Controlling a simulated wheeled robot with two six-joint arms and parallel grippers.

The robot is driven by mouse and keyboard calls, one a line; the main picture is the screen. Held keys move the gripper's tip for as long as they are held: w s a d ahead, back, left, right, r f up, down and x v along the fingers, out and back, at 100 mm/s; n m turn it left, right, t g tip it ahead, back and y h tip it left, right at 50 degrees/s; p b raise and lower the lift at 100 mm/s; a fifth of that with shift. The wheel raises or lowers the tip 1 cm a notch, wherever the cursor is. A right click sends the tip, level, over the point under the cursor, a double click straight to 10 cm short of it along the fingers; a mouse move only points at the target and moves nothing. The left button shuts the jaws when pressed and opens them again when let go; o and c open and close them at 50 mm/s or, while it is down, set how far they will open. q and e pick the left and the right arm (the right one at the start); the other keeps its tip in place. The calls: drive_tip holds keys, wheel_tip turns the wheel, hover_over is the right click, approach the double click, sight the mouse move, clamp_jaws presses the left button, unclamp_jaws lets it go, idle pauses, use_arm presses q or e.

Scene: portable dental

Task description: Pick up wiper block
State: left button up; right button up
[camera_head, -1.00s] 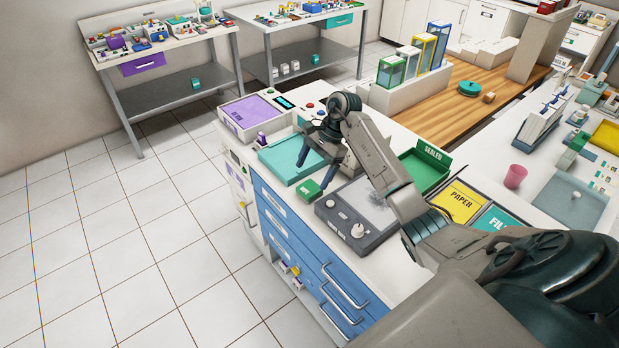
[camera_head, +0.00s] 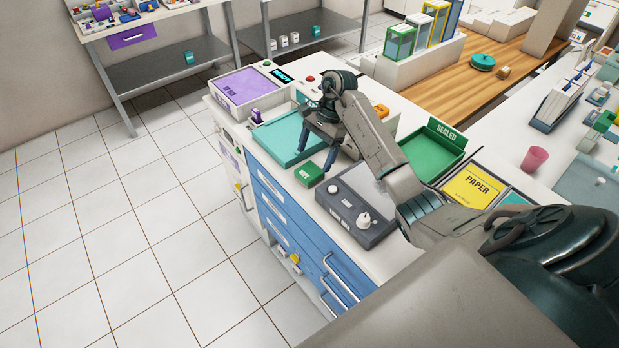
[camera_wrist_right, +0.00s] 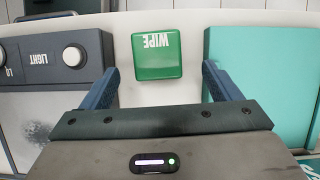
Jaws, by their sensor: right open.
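The wiper block is a green block marked WIPE (camera_head: 309,174), lying on the white counter near its front edge, between the teal tray and the grey control box. My right gripper (camera_head: 317,150) is open and empty, fingers pointing down just behind the block. In the right wrist view, the block (camera_wrist_right: 157,55) lies centred just ahead of the gap between the two blue fingers (camera_wrist_right: 160,75), with a space on each side. The fingers do not appear to touch it. My left gripper is not in view.
The teal tray (camera_head: 283,142) and the grey control box with knobs (camera_head: 352,207) flank the block closely. A purple-topped unit (camera_head: 244,87) stands at the counter's far left. A green SEALED bin (camera_head: 432,150) and a yellow PAPER bin (camera_head: 472,195) are to the right.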

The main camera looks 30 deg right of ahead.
sight(308, 171)
drive_tip(key=b+x, duration=0.1)
drive_tip(key=x, duration=0.1)
drive_tip(key=b+x, duration=0.1)
drive_tip(key=x, duration=0.1)
drive_tip(key=shift+s, duration=0.25)
drive_tip(key=shift+a+f+b, duration=0.1)
drive_tip(key=shift+f+b, duration=0.1)
drive_tip(key=shift+b, duration=0.15)
drive_tip(key=shift+r, duration=0.1)
drive_tip(key=c, duration=1.1)
drive_tip(key=shift+r, duration=0.1)
drive_tip(key=shift+r+p, duration=0.45)
drive_tip(key=shift+p, duration=0.15)
wheel_tip(308, 171, up, 9)
drive_tip(key=p, duration=0.8)
drive_tip(key=shift+p, duration=0.35)
